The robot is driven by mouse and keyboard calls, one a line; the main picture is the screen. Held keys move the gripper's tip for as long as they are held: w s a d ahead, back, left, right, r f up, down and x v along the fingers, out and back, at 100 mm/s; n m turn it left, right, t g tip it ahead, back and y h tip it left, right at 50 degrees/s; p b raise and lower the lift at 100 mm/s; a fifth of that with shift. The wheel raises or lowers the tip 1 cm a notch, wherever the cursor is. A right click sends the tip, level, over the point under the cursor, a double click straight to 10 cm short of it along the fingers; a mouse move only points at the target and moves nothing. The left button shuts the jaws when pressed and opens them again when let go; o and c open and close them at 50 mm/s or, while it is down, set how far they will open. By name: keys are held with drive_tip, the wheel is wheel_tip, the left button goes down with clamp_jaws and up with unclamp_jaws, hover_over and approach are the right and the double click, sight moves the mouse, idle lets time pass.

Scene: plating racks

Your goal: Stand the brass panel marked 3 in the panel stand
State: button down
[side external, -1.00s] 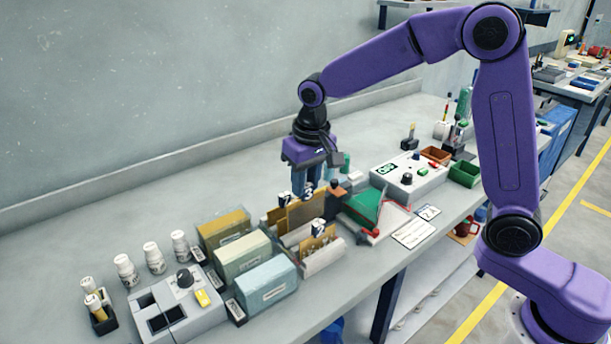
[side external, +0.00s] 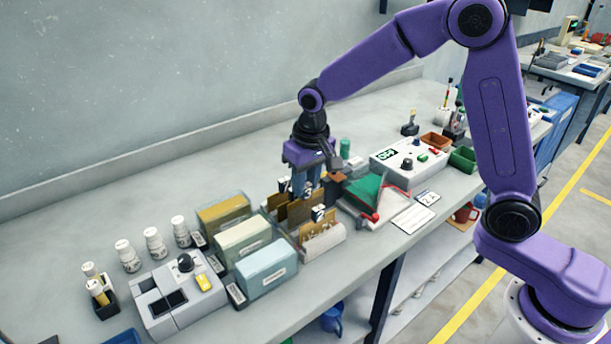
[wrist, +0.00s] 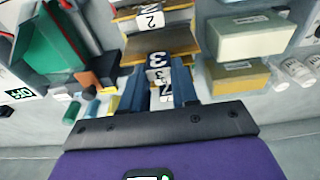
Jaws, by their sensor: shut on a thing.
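My gripper (side external: 305,187) points down and is shut on the brass panel marked 3 (side external: 299,212). Its white tag with the 3 sits between the blue fingers, also in the wrist view (wrist: 157,66). The panel hangs upright among other brass panels in the low holders. A pale holder (side external: 325,243) stands in front of it with a tagged brass panel (side external: 316,229); the wrist view shows a 2 on that tag (wrist: 150,17). Another tagged panel (side external: 277,200) stands behind. I cannot tell which holder is the panel stand, or whether the held panel's lower edge is in a slot.
Yellow, green and blue file boxes (side external: 267,272) stand close on the left. A green and white wedge-shaped item (side external: 370,195) and a control box reading OFF (side external: 411,160) stand on the right.

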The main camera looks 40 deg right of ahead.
drive_tip(key=shift+f, duration=1.35)
drive_tip(key=shift+f, duration=0.15)
drive_tip(key=c, duration=0.8)
unclamp_jaws()
drive_tip(key=r, duration=0.5)
drive_tip(key=s+r, duration=0.1)
drive_tip(key=r, duration=0.5)
drive_tip(key=s+r, duration=0.1)
drive_tip(key=r, duration=0.5)
drive_tip(key=shift+s+r, duration=0.15)
drive_tip(key=shift+s, duration=0.05)
